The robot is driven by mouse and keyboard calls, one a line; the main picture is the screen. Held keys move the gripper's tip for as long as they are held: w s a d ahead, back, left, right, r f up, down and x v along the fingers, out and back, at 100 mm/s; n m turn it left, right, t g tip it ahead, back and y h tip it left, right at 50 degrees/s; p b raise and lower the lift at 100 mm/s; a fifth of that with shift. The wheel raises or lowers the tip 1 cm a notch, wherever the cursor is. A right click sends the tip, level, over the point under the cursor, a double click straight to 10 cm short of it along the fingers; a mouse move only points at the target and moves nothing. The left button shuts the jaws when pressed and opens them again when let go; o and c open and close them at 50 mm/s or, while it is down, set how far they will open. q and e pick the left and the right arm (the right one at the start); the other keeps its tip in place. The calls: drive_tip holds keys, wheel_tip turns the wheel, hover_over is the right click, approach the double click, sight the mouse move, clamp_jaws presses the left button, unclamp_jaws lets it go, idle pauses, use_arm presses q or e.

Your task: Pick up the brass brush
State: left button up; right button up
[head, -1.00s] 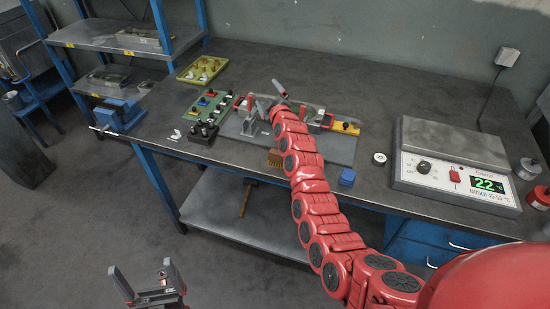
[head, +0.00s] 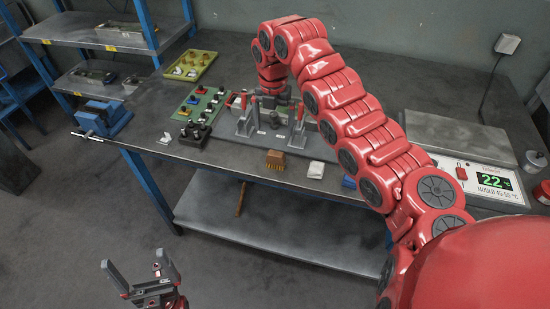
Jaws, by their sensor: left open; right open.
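The brass brush (head: 275,159) is a small brown block with yellowish bristles. It lies at the front edge of the workbench, just in front of the grey mould plate (head: 232,152). My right gripper (head: 273,116) is open and points down over the mould fixture, behind the brush and apart from it. Its fingertips are small and partly mixed up with the clamp posts there. My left gripper (head: 137,265) is open and empty, low in front of the bench at the lower left, far from the brush.
A white block or cloth (head: 316,169) lies right of the brush, and a blue block (head: 349,182) lies beyond it. Red-handled clamps (head: 301,112) rise from the fixture. Left are a black holder (head: 194,134), a green tray (head: 188,111) and a yellow tray (head: 190,66).

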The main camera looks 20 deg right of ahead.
sight(275, 155)
wheel_tip(275, 155, down, 10)
drive_tip(key=p, duration=0.3)
drive_tip(key=shift+w+f, duration=0.1)
drive_tip(key=shift+f, duration=0.1)
drive_tip(key=shift+f+p, duration=0.25)
drive_tip(key=shift+p, duration=0.15)
drive_tip(key=f+p, duration=0.1)
drive_tip(key=f, duration=0.1)
drive_tip(key=f+p, duration=0.1)
drive_tip(key=f, duration=0.1)
drive_tip(key=shift+s+d+f, duration=0.15)
drive_tip(key=shift+s+f, duration=0.05)
drive_tip(key=shift+f, duration=0.15)
drive_tip(key=c, duration=1.4)
